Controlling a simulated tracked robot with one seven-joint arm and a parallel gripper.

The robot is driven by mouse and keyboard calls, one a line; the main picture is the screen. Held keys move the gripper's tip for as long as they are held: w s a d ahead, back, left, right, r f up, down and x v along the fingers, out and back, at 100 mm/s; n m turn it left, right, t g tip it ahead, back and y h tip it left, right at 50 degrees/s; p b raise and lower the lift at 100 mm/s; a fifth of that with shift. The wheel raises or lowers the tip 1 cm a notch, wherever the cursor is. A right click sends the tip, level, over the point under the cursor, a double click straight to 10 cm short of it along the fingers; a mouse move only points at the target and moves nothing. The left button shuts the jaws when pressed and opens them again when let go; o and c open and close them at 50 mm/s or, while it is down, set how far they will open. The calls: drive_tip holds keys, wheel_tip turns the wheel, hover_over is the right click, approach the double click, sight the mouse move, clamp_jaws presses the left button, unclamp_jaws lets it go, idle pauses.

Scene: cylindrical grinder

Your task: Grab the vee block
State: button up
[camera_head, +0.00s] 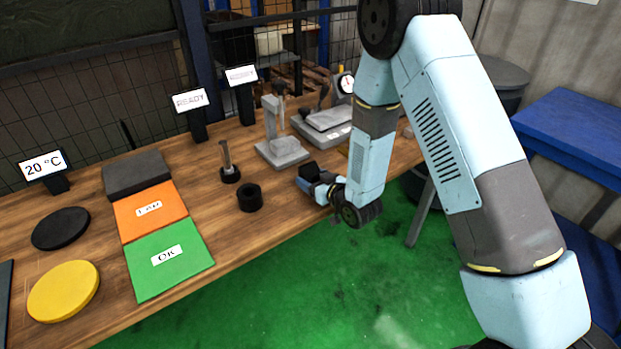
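My gripper (309,180) is at the end of my arm, low over the front edge of the wooden bench. It points left, towards the black ring. Its fingers are small and dark in the view, and I cannot tell whether they are open or hold anything. I cannot make out a vee block for certain. My arm hides part of the bench to the right of the gripper.
On the wooden bench (205,246), a black ring (249,198) and a small post in a black base (229,167) stand left of my gripper. A grey stand (282,151) and a grey instrument (325,124) are behind it. Orange (150,211) and green (168,259) mats lie left.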

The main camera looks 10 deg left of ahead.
clamp_jaws()
idle(0.4)
drive_tip(key=shift+w+r, duration=0.1)
drive_tip(key=shift+r, duration=0.05)
